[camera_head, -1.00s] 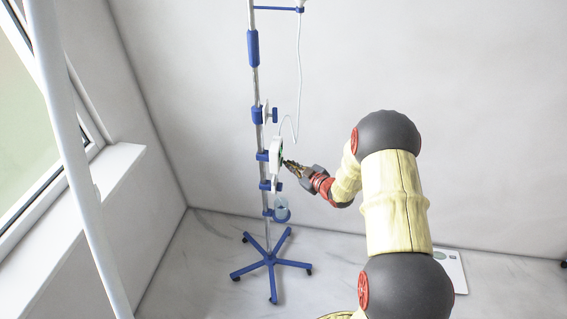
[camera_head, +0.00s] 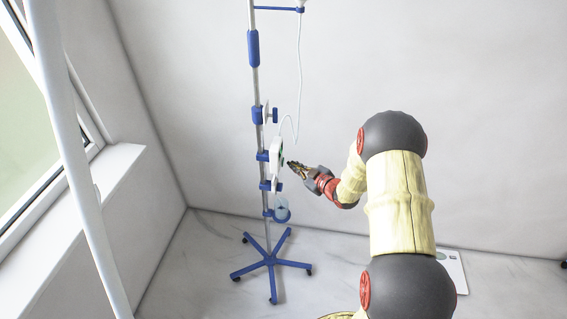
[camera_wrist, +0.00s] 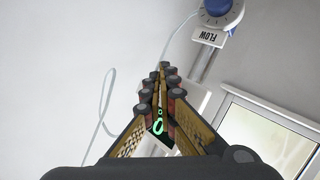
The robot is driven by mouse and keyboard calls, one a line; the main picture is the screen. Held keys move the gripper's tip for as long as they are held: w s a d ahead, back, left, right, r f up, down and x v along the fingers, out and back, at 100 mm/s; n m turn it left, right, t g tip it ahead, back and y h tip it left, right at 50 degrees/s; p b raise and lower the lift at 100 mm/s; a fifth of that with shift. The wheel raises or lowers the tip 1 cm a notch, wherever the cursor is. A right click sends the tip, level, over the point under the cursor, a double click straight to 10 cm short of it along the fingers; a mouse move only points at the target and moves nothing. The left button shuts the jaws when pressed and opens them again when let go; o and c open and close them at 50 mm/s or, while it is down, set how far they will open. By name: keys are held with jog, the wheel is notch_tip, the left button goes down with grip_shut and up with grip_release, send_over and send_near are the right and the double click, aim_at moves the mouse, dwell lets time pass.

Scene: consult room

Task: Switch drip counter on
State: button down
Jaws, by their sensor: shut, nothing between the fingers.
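The drip counter (camera_head: 276,152) is a white device on the middle of the IV pole, with a white tube running up from it. A little green shows on its right side in the head view. In the wrist view, glowing green marks (camera_wrist: 157,126) show between my fingers, with most of the counter hidden behind them. My gripper (camera_head: 291,164) is shut and empty, just right of the counter with a small gap. Its fingers (camera_wrist: 163,72) lie together in the wrist view. I cannot make out a switch.
The IV pole (camera_head: 254,85) stands on a blue wheeled base (camera_head: 269,261). A window with a sill (camera_head: 110,170) is at left. The floor and wall to the right are mostly clear.

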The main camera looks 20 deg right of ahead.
jog(key=shift+s+d, duration=0.7)
jog(key=shift+d, duration=0.35)
jog(key=shift+s+d, duration=0.7)
jog(key=shift+d, duration=0.3)
